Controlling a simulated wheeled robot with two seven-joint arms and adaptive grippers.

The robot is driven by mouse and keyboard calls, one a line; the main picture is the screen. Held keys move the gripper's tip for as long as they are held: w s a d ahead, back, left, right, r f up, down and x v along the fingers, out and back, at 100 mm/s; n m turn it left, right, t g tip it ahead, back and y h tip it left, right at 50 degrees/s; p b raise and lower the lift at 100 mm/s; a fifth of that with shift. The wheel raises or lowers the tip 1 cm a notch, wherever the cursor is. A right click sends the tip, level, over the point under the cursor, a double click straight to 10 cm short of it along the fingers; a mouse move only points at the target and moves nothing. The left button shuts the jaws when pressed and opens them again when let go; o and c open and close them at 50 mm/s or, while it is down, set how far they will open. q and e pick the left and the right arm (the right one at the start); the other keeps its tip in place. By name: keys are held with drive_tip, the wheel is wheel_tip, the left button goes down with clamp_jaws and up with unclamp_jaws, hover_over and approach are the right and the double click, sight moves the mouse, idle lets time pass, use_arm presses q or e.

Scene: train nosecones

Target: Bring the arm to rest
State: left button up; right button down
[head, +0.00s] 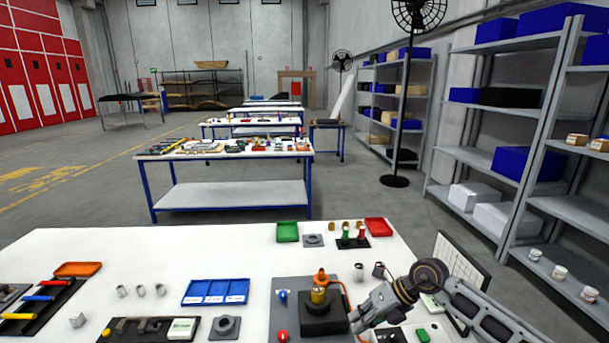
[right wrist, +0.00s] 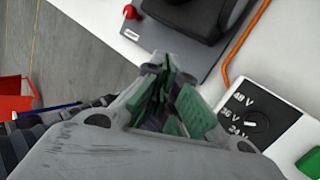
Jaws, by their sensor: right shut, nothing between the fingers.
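My right arm comes in from the right edge of the head view over the white worktable (head: 130,245). My right gripper (head: 357,322) is shut and empty, just right of the black fixture block (head: 322,322) on its grey plate. In the right wrist view its green-padded fingers (right wrist: 172,98) are together with nothing between them. I cannot tell its exact height above the table. My left gripper is not in view.
An orange cable (right wrist: 245,43) and a voltage selector box (right wrist: 250,110) lie near the right gripper. A blue tray (head: 216,291), a green tray (head: 287,232) and a red tray (head: 378,227) stand on the table. The table's back left is clear.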

drive_tip(key=s+a+r+m+t+y, duration=0.1)
drive_tip(key=a+r+m+t+y, duration=0.2)
drive_tip(key=a+r+y, duration=0.65)
drive_tip(key=w+d+r+m+t+h, duration=0.1)
drive_tip(key=w+r+m+t+h, duration=0.2)
drive_tip(key=r+m+t, duration=0.75)
drive_tip(key=s+d+f+m+h, duration=0.2)
drive_tip(key=d+f+m+h, duration=1.3)
drive_tip(key=m, duration=0.4)
drive_tip(key=s+d+f+m+g+y, duration=0.1)
drive_tip(key=s+f+m+g, duration=0.1)
drive_tip(key=s+f+g, duration=0.7)
drive_tip(key=s+d+f+m+g, duration=0.1)
drive_tip(key=s+f+m+g, duration=0.15)
drive_tip(key=s+f, duration=0.8)
drive_tip(key=s+f+g, duration=0.1)
drive_tip(key=s+f, duration=0.2)
drive_tip(key=f, duration=1.2)
drive_tip(key=s+f, duration=0.3)
drive_tip(key=f, duration=1.3)
drive_tip(key=s+d+f, duration=0.2)
drive_tip(key=s+f, duration=0.7)
drive_tip(key=s, duration=0.1)
drive_tip(key=s+d+f+n+g, duration=0.1)
drive_tip(key=s+f, duration=0.8)
drive_tip(key=s, duration=0.2)
drive_tip(key=shift+s+d+f, duration=0.2)
drive_tip(key=shift+d+f, duration=0.1)
drive_tip(key=shift+d, duration=0.05)
